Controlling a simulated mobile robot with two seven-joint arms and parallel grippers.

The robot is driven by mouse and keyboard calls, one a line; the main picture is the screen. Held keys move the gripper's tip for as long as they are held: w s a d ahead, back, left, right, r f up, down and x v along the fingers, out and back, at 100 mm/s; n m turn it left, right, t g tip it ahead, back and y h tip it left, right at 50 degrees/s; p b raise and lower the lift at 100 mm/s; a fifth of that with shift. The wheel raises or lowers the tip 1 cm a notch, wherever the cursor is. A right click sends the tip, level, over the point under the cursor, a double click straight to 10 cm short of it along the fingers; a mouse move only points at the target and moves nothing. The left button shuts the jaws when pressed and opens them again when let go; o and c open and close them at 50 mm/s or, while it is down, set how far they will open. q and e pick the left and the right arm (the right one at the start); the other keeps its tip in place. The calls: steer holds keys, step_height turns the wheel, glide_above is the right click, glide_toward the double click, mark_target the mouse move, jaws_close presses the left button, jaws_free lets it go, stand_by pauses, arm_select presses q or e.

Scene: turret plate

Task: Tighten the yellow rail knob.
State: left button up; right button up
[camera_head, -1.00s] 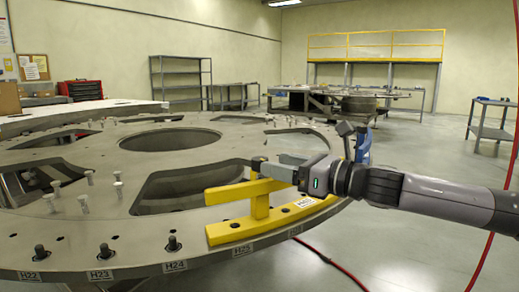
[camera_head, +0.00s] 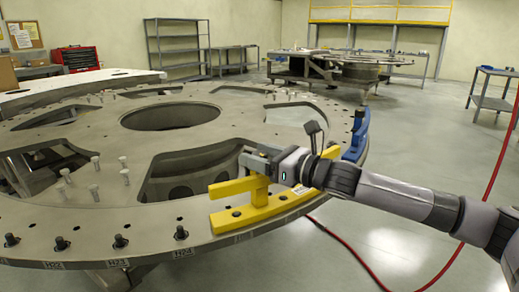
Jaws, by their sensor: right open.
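The yellow rail (camera_head: 258,210) is bolted along the near right rim of the large grey turret plate (camera_head: 60,215). It has a flat base, a short post and a raised bar (camera_head: 238,187). My right gripper (camera_head: 254,158) reaches in from the right, with its fingers just above and behind the raised bar. It is open. I cannot clearly make out the rail's knob; the fingers and the bar may hide it. My left gripper is not in view.
A blue rail piece (camera_head: 357,135) stands on the plate's right rim, close behind my right arm. Pale pegs (camera_head: 95,163) and black bolts (camera_head: 120,242) stand up from the plate. A red hose (camera_head: 350,270) lies on the floor at right.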

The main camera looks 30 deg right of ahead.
steer(key=c, duration=0.9)
steer(key=shift+c, duration=0.2)
